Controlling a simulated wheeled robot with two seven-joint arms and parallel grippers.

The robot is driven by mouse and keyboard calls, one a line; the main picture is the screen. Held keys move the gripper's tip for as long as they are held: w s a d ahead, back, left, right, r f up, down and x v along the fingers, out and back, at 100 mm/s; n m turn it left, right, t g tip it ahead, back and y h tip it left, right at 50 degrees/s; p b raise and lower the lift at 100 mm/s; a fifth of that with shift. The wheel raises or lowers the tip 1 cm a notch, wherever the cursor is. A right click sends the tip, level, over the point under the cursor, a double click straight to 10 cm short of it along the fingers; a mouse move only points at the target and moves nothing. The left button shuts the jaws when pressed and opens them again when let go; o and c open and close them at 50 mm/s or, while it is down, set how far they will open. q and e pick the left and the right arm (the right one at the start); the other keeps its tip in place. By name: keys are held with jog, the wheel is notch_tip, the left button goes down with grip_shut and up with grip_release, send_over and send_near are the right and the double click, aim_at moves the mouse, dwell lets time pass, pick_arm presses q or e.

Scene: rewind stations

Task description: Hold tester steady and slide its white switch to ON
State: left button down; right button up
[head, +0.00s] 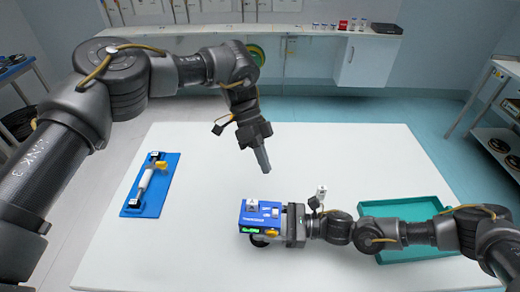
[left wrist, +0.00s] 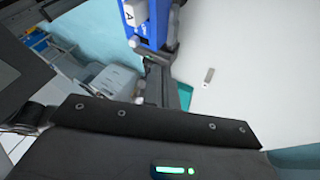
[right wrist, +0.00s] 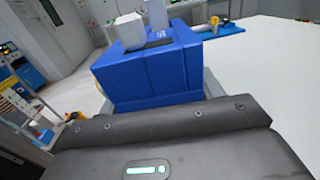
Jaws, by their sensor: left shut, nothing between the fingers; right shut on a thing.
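The tester is a blue box (head: 262,218) with a lit green display and a yellow knob on its front. My right gripper (head: 286,223) is shut on the tester's right side, above the white table. On its top stand a white block marked A (head: 252,205) and a smaller white piece (head: 275,212); I cannot tell the switch's position. The tester (right wrist: 150,72) fills the middle of the right wrist view. It also shows at the top of the left wrist view (left wrist: 158,22). My left gripper (head: 264,160) is shut and empty, above and behind the tester, apart from it.
A blue board (head: 158,192) with a white cylindrical part lies on the table's left. A teal tray (head: 375,208) lies on the right, partly behind my right arm. A counter with small jars stands at the back.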

pick_arm(q)
jog(key=shift+v, duration=1.65)
pick_arm(e)
jog(key=o, duration=1.3)
jog(key=d, duration=0.8)
jog(key=s+d, duration=0.1)
jog(key=d, duration=0.2)
jog(key=shift+d, duration=0.55)
pick_arm(q)
jog(key=shift+d, duration=0.1)
